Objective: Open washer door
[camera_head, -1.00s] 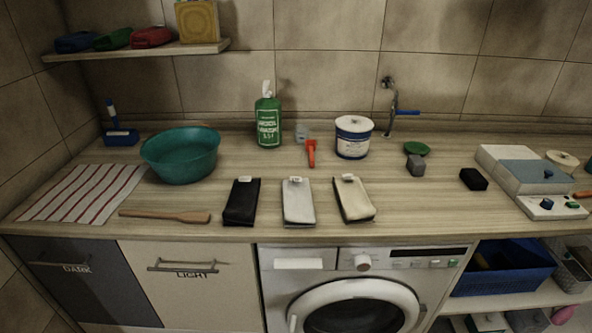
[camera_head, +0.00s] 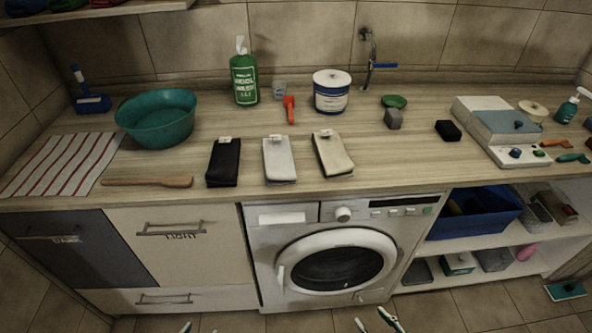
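The washer (camera_head: 258,243) is a white front-loader under the counter. Its round door (camera_head: 341,264) has a white ring and dark glass and looks closed. A light handle (camera_head: 281,277) sits on the door's left edge. My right gripper (camera_head: 375,322) shows only its fingertips at the bottom edge, apart and empty, on the near side of the washer and below the door. My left gripper (camera_head: 199,329) shows only small fingertips at the bottom edge, also apart, below the drawer left of the washer. Neither touches the washer. The rest of both grippers is out of view.
The wooden counter (camera_head: 400,165) above holds a teal basin (camera_head: 157,120), folded cloths and bottles. Light cabinet fronts (camera_head: 175,250) stand left of the washer. Open shelves (camera_head: 480,252) with a blue bin (camera_head: 475,213) stand right.

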